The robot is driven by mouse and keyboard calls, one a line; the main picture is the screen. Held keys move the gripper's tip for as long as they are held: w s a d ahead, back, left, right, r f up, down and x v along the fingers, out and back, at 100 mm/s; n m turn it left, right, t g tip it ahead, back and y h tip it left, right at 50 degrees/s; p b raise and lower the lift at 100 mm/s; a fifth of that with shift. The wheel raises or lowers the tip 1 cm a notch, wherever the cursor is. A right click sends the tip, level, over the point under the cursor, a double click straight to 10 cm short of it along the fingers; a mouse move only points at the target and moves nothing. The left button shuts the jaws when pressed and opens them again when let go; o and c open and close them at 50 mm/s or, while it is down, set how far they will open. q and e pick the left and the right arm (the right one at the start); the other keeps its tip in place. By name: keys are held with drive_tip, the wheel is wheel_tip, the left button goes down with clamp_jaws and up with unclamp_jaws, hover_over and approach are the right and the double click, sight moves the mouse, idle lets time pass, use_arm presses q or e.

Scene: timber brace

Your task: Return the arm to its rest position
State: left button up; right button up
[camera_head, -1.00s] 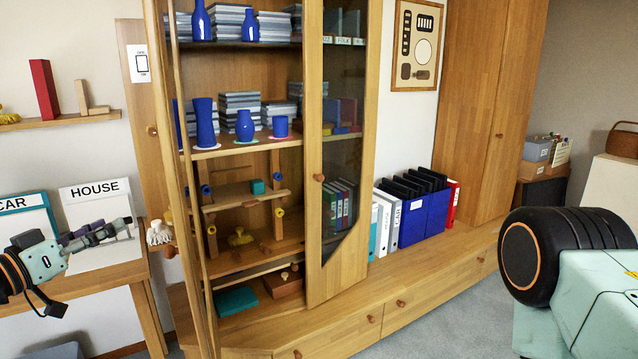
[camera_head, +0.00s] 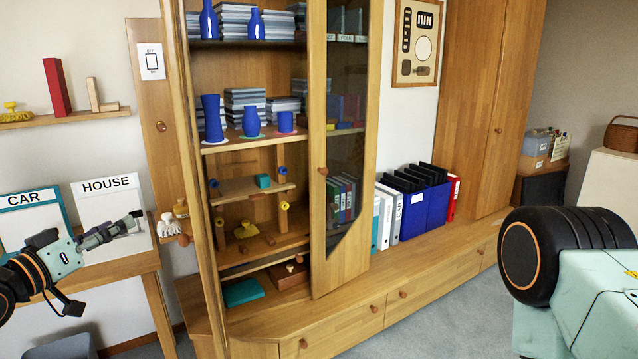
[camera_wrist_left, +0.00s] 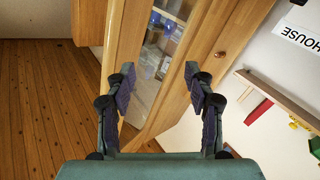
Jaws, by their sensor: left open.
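My left gripper (camera_head: 138,219) comes in from the left, in front of the HOUSE board (camera_head: 110,215) and above the side table. In the left wrist view my left gripper (camera_wrist_left: 160,78) is open, with nothing between its two purple-padded fingers. Past the fingers, that view shows the cabinet door (camera_wrist_left: 155,70). The right gripper is not in view.
The wooden cabinet (camera_head: 340,270) has its left door swung open and holds blue vases (camera_head: 250,122) and stacks. Binders (camera_head: 410,210) stand on the low bench. A CAR board (camera_head: 35,215) is at the left. A wall shelf (camera_head: 70,118) holds blocks. Grey floor (camera_head: 440,315) is clear in front.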

use_arm(q)
drive_tip(key=s+d+f+n+g+y, duration=0.15)
drive_tip(key=s+d+f+g, duration=0.4)
drive_tip(key=f, duration=0.65)
drive_tip(key=s+d+f+n+g+y, duration=0.1)
drive_tip(key=s+d+f+g+y, duration=0.15)
drive_tip(key=s+d+f, duration=0.75)
drive_tip(key=s+f+m+g, duration=0.1)
drive_tip(key=s+f+g, duration=0.3)
drive_tip(key=s, duration=0.9)
drive_tip(key=s+f+m+g+y, duration=0.1)
drive_tip(key=s+f+g, duration=0.4)
drive_tip(key=s+f, duration=0.6)
drive_tip(key=shift+s+a+y, duration=0.2)
drive_tip(key=shift+s+y, duration=0.1)
drive_tip(key=shift+s, duration=0.95)
